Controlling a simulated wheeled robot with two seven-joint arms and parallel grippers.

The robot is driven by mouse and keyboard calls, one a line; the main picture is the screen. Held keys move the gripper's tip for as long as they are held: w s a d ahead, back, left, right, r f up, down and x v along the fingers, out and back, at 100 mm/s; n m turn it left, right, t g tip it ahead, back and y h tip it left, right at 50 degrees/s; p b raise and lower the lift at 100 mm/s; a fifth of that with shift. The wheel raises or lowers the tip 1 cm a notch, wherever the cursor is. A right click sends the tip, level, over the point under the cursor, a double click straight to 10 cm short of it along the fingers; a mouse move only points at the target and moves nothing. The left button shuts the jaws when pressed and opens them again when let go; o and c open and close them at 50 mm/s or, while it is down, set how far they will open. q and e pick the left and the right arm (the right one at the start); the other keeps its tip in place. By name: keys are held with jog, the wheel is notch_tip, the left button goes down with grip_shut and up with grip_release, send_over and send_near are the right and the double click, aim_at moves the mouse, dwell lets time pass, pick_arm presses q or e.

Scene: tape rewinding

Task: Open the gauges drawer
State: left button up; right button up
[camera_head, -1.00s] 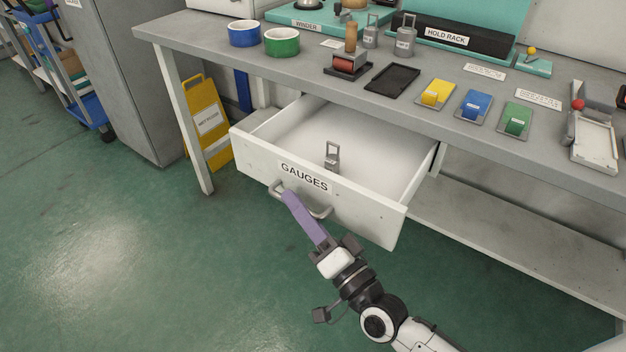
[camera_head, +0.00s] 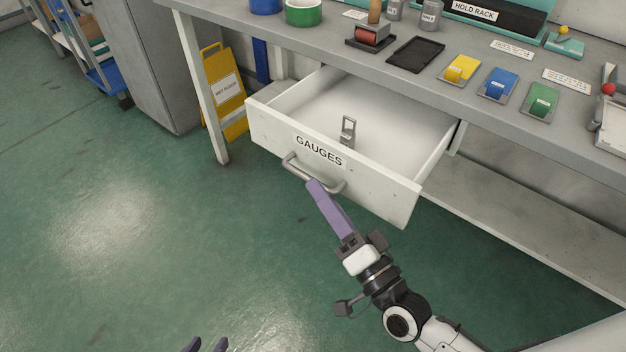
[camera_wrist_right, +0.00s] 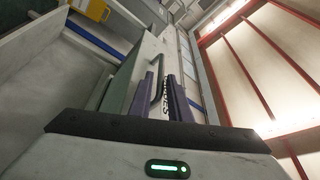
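The white gauges drawer (camera_head: 384,186) stands pulled well out from under the bench, its labelled front facing me. A small grey metal gauge block (camera_head: 348,130) stands inside it. My right gripper (camera_head: 314,184) has its purple fingertips at the middle of the grey bar handle (camera_head: 297,170). In the right wrist view its two fingers (camera_wrist_right: 162,85) are parted, with the handle and drawer label seen between and beyond them; contact is unclear.
The grey bench top (camera_head: 345,62) holds yellow, blue and green tape pieces, a black tray (camera_head: 415,54) and a hold rack (camera_head: 480,14). A yellow wet-floor sign (camera_head: 224,92) stands left of the drawer. The green floor (camera_head: 130,230) in front is clear.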

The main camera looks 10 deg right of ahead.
pick_arm(q)
jog(key=shift+f, duration=0.15)
pick_arm(e)
jog(key=v, duration=0.6)
jog(key=shift+s, duration=0.15)
pick_arm(q)
jog(key=shift+s, duration=0.1)
pick_arm(e)
jog(key=shift+d, duration=0.1)
